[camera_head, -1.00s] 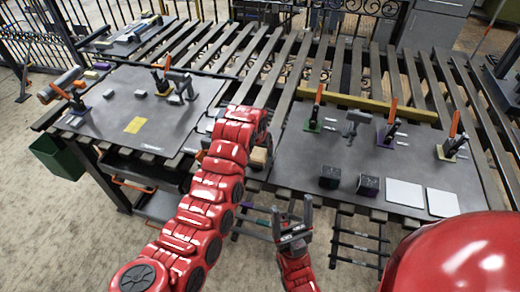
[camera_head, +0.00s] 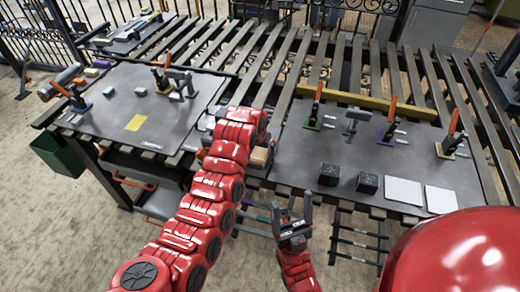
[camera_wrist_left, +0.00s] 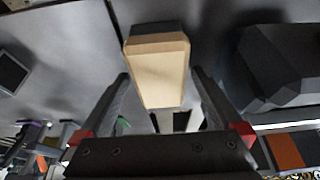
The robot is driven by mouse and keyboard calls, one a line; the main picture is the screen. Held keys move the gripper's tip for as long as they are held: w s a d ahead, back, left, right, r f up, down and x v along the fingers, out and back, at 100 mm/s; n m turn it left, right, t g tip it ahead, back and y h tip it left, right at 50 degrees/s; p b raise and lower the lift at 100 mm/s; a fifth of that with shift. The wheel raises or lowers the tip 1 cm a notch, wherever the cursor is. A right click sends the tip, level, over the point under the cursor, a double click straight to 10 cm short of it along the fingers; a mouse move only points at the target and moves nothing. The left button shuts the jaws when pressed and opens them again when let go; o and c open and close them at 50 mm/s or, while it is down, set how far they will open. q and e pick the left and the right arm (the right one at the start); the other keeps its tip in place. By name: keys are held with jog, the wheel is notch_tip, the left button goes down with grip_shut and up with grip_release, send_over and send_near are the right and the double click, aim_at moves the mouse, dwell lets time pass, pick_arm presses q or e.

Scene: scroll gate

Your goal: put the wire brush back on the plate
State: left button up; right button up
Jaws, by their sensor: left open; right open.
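A pale wooden block with a dark far edge, which looks like the wire brush (camera_wrist_left: 158,72), lies between the open fingers of my left gripper (camera_wrist_left: 160,77) in the left wrist view. I cannot tell whether the fingers touch it. In the head view the brush (camera_head: 260,158) shows as a small tan block beside the end of my left arm, which hides most of the left gripper. A dark grey plate (camera_head: 300,150) covers the right part of the slatted table. I cannot tell whether the brush rests on it. My right gripper (camera_head: 292,208) is open and empty in front of the table.
Clamps with orange handles (camera_head: 389,128) stand along the right plate's far side. Two dark cubes (camera_head: 367,183) and two white squares (camera_head: 403,191) lie near its front. Another grey plate (camera_head: 105,118) at left holds more tools. A green bin (camera_head: 57,155) hangs at the left end.

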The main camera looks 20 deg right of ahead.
pick_arm(q)
jog(key=b+v, duration=0.2)
jog(key=v, duration=0.5)
jog(key=shift+s, duration=0.1)
jog(key=v, duration=0.3)
jog(key=shift+a+r, duration=0.1)
jog(key=shift+s+a+r+p, duration=0.15)
jog(key=shift+s+r+p, duration=0.1)
jog(key=shift+r+p, duration=0.25)
jog(key=shift+r, duration=0.15)
